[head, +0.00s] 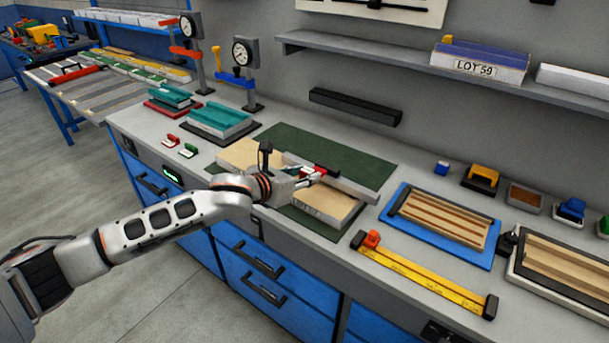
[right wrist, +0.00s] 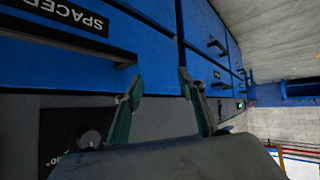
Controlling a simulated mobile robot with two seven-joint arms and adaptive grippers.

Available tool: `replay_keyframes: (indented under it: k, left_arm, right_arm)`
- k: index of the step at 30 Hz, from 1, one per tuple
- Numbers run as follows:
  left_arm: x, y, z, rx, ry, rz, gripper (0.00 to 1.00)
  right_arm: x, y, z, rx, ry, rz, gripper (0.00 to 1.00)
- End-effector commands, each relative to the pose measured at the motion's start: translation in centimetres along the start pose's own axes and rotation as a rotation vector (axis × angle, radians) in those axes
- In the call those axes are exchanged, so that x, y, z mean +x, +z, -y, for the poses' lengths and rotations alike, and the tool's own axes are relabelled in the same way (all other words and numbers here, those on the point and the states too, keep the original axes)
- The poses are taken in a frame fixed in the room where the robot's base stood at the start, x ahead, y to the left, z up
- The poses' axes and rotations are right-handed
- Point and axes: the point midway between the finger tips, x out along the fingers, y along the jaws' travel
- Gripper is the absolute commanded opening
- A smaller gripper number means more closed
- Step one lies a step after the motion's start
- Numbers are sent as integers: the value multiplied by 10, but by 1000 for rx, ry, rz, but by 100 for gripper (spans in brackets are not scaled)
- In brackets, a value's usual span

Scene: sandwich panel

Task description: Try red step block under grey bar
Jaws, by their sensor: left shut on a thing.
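A light panel (head: 237,154) lies on a dark green mat (head: 360,164) in the middle of the bench. A grey bar (head: 354,188) lies across it. My left gripper (head: 314,176) is shut on a small red block (head: 325,170), which I take for the red step block. The block is at the bar, partly hidden by the fingers; I cannot tell whether it is under the bar or touching it. My right gripper (right wrist: 158,86) is open and empty in the right wrist view, in front of the blue drawer fronts (right wrist: 150,45).
A red piece (head: 171,140) and a green piece (head: 188,150) lie on the bench left of the panel. Two dial gauges on stands (head: 245,60) are behind. A yellow rule (head: 420,275) and a blue tray (head: 398,198) are to the right.

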Motion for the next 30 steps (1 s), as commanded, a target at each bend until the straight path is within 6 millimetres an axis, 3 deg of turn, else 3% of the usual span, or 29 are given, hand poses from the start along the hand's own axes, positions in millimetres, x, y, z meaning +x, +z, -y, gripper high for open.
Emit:
replay_keyframes:
  k: [11,21,30]
  left_arm:
    - [8,-13,-1,0,-12,1,5]
    - [20,-41,-1,1,-11,4,5]
    - [25,-54,-1,1,-11,2,5]
  right_arm:
    - [0,0,1,0,-1,0,40]
    - [10,5,7,2,-9,-15,40]
    - [14,-18,20,-6,-35,-77,40]
